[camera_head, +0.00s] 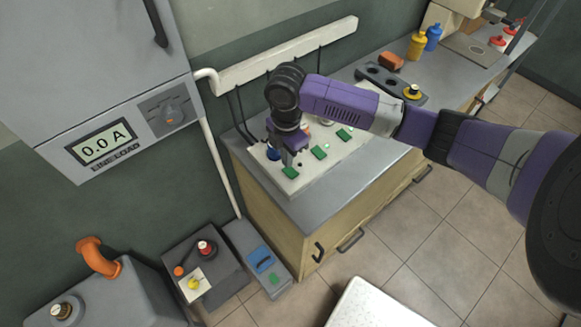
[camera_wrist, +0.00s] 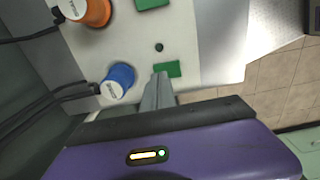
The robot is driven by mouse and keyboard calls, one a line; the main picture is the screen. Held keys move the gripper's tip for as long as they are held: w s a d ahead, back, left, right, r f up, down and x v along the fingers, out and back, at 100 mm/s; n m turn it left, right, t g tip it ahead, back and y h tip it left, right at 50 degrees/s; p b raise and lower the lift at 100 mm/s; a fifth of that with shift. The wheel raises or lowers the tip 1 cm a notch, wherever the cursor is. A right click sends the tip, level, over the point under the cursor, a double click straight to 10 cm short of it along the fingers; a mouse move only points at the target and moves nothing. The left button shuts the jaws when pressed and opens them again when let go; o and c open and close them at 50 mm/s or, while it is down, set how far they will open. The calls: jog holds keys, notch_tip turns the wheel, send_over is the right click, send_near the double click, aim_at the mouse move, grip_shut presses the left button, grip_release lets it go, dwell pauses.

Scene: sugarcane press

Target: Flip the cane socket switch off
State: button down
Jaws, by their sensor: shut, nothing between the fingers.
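A white socket panel (camera_head: 270,175) lies on the metal counter top, with green switches in a row. The nearest green switch (camera_head: 290,172) is at its left end, beside a blue plug (camera_head: 272,153). My gripper (camera_head: 293,160) is shut and empty, pointing down at this end. In the wrist view the fingertips (camera_wrist: 162,82) are right at the edge of the green switch (camera_wrist: 168,69); contact cannot be told. The blue plug (camera_wrist: 117,80) is left of them. A small dark round spot (camera_wrist: 159,47) lies beyond that switch. No readable label shows which socket is the cane one.
An orange plug (camera_wrist: 90,12) and another green switch (camera_wrist: 152,3) are farther along the panel. Black cords run behind. A grey cabinet with a 0.0 A display (camera_head: 101,143) hangs at left. Bottles and a dark holder (camera_head: 378,76) stand farther along the counter.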

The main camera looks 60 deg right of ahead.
notch_tip(320, 180, up, 5)
jog(key=p, duration=0.3)
jog(key=shift+p, duration=0.35)
dwell(0.3)
